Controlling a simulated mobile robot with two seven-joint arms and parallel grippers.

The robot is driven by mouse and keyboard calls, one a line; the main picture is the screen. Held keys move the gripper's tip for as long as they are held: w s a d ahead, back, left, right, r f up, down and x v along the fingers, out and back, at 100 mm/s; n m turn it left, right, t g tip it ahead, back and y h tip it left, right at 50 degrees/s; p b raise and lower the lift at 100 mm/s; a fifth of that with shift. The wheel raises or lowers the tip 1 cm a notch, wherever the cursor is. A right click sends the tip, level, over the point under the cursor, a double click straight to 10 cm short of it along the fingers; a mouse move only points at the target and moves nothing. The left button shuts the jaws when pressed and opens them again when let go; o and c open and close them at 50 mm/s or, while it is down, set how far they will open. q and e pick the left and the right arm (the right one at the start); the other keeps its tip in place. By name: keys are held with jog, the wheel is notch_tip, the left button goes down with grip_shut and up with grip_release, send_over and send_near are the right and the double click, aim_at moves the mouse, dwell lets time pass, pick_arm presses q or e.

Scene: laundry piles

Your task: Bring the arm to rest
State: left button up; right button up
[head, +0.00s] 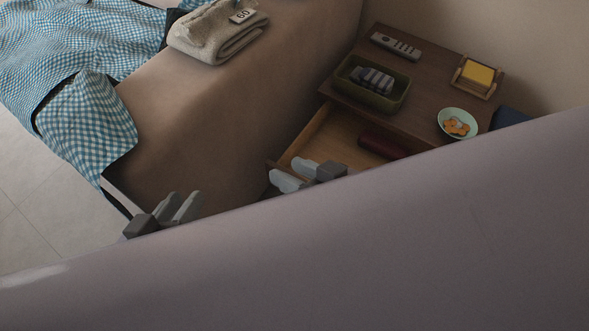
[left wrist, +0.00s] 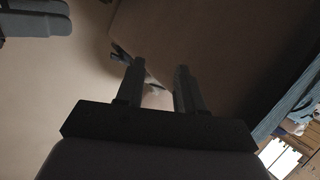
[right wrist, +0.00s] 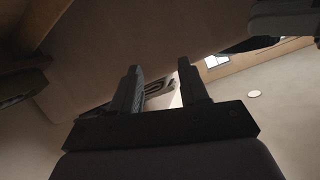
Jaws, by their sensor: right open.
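My left gripper (head: 184,197) is in the head view in front of the brown couch side, its two fingers pointing up and apart. In the left wrist view its fingers (left wrist: 158,68) stand apart with nothing between them. My right gripper (head: 284,170) is by the front left corner of the open drawer in the head view. In the right wrist view its fingers (right wrist: 158,66) are apart and empty. Both arms are mostly hidden in the head view behind a large smooth grey surface close to the camera.
The wooden drawer (head: 316,137) is open with a dark red item (head: 383,144) inside. The cabinet top (head: 420,90) holds a remote (head: 396,46), green bin (head: 368,94), yellow block (head: 478,74) and bowl (head: 458,124). A folded towel (head: 215,32) and checked cloth (head: 85,118) lie on the couch (head: 215,115).

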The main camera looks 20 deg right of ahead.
pick_arm(q)
jog(key=s+a+r+y+p, duration=0.1)
jog(key=a+r+p, duration=0.2)
jog(key=p, duration=0.7)
jog(key=s+a+r+g+y+p, duration=0.1)
jog(key=s+a+r+y+p, duration=0.1)
jog(key=a+r+p, duration=0.2)
jog(key=s+a+r+y+p, duration=0.1)
jog(key=r+p, duration=0.7)
jog(key=p, duration=0.9)
jog(key=a+y, duration=0.1)
jog(key=a, duration=0.1)
jog(key=shift+s+a+r, duration=0.2)
jog(key=shift+s+a, duration=0.15)
jog(key=shift+s, duration=0.05)
pick_arm(e)
jog(key=s+d+r+h, duration=0.2)
jog(key=d+r, duration=0.3)
jog(key=r, duration=0.2)
jog(key=s+d+r+g+h, duration=0.1)
jog(key=s+d+r+h, duration=0.1)
jog(key=d+r, duration=0.3)
notch_tip(320, 180, up, 3)
jog(key=shift+s+d+r+h, duration=0.2)
jog(key=shift+s+d+h, duration=0.15)
jog(key=shift+h, duration=0.25)
